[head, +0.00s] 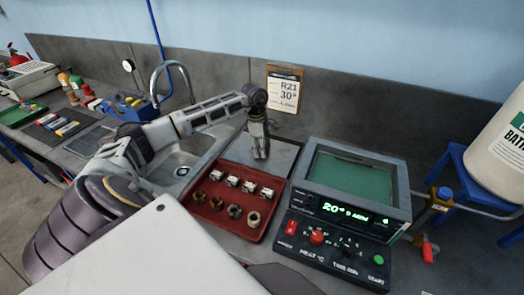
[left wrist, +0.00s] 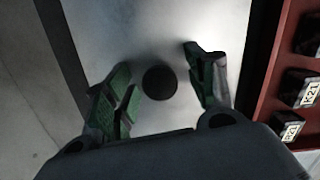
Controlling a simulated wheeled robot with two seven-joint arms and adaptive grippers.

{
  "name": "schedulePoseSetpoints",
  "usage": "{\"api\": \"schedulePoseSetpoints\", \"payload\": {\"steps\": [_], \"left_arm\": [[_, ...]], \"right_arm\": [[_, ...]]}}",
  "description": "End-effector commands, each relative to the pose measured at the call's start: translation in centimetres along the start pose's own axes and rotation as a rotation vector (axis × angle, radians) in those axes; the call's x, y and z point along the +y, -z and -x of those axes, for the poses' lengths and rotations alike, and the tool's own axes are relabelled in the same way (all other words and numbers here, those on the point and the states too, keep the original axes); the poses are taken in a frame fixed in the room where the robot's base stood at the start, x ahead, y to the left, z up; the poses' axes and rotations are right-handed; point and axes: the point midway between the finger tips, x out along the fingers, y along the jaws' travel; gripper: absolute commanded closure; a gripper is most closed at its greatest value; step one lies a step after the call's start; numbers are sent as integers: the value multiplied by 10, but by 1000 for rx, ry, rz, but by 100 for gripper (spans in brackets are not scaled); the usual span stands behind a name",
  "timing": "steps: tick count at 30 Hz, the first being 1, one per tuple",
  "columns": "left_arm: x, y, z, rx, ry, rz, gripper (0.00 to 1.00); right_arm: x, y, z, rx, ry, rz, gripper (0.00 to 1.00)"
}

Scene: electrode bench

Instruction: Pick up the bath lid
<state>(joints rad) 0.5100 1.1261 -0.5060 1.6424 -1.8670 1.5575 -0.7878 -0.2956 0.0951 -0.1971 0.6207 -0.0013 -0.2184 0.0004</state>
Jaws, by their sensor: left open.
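The bath lid (head: 284,157) is a flat grey metal plate lying on the bench behind the red tray. In the left wrist view the lid (left wrist: 150,30) shows a round black knob (left wrist: 160,82). My left gripper (head: 260,154) points down over the lid. In the left wrist view its open green-padded fingers (left wrist: 160,76) are on either side of the knob, with gaps visible. The gripper hides the knob in the head view. The bath (head: 405,205) stands to the right, with a green interior and a lit display. My right gripper is not in view.
The red tray (head: 212,219) in front of the lid holds several metal fittings and labelled blocks. A sink (head: 185,165) with a tall tap lies left of the lid. A grey wall (head: 215,72) rises behind. A white drum (head: 500,140) stands at the far right.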

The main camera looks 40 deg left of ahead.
Motion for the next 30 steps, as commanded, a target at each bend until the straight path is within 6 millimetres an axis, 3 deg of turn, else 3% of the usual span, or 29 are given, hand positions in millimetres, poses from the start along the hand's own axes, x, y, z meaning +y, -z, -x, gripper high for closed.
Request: {"api": "schedulePoseSetpoints", "payload": {"steps": [7, 19, 30], "left_arm": [[0, 0, 0, 0, 0, 0, 47], [0, 0, 0, 0, 0, 0, 98], [0, 0, 2, -1, -2, 0, 100]], "right_arm": [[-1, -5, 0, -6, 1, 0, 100], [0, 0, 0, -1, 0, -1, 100], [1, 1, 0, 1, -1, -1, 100]]}}
